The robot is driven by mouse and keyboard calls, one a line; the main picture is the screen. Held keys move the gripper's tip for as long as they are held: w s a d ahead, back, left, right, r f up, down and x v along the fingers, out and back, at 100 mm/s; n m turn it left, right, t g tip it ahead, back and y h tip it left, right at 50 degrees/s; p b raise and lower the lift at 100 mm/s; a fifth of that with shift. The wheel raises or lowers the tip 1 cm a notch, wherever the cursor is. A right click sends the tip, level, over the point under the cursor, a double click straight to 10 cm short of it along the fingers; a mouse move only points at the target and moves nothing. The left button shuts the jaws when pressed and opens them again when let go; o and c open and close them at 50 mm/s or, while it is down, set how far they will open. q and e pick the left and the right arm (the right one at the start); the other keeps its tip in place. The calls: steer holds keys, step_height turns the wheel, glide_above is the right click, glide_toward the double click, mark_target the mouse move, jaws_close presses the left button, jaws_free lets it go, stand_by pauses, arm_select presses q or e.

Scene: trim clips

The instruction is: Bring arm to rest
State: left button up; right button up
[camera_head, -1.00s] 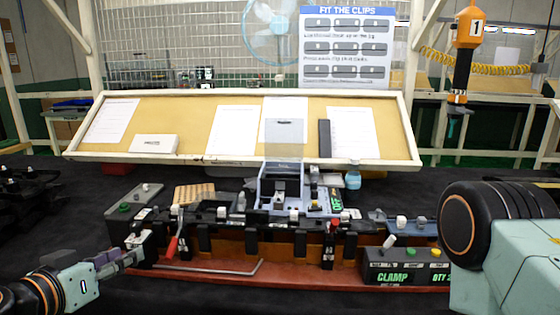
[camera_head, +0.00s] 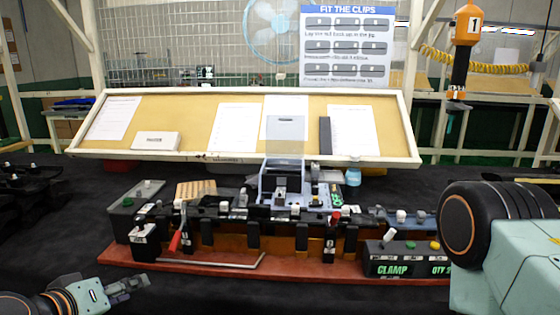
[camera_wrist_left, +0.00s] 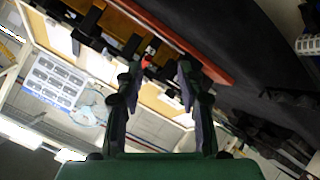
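My left gripper (camera_head: 130,286) is at the lower left of the head view, over the black table and in front of the red base of the fixture. In the left wrist view its two fingers (camera_wrist_left: 159,72) stand apart with nothing between them. My right arm comes in at the right edge of the head view, but its gripper is out of the frame. The clip fixture (camera_head: 270,238) stands mid-table with a dark bar and several clips along it, and a red-handled lever (camera_head: 176,240) at its left.
A grey holder (camera_head: 284,185) and a small bottle (camera_head: 353,174) stand behind. An orange hanging tool (camera_head: 464,50) is at upper right.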

arm_select(q)
steer(key=s+d+f+g+y+b, duration=0.1)
steer(key=s+f+g, duration=0.3)
steer(key=f, duration=0.5)
steer(key=s+d+f+g+b, duration=0.2)
steer(key=s+f, duration=0.4)
steer(key=f, duration=0.3)
steer(key=s+d+f+m+g+b, duration=0.1)
steer(key=s+f+m+g, duration=0.1)
steer(key=s+f, duration=0.5)
steer(key=s+d+f+m+g+y+b, duration=0.1)
steer(key=s+f+m+g, duration=0.2)
steer(key=s+f, duration=0.4)
steer(key=s, duration=0.4)
steer(key=shift+s+g, duration=0.3)
steer(key=shift+s, duration=0.05)
steer(key=shift+d+r, duration=0.1)
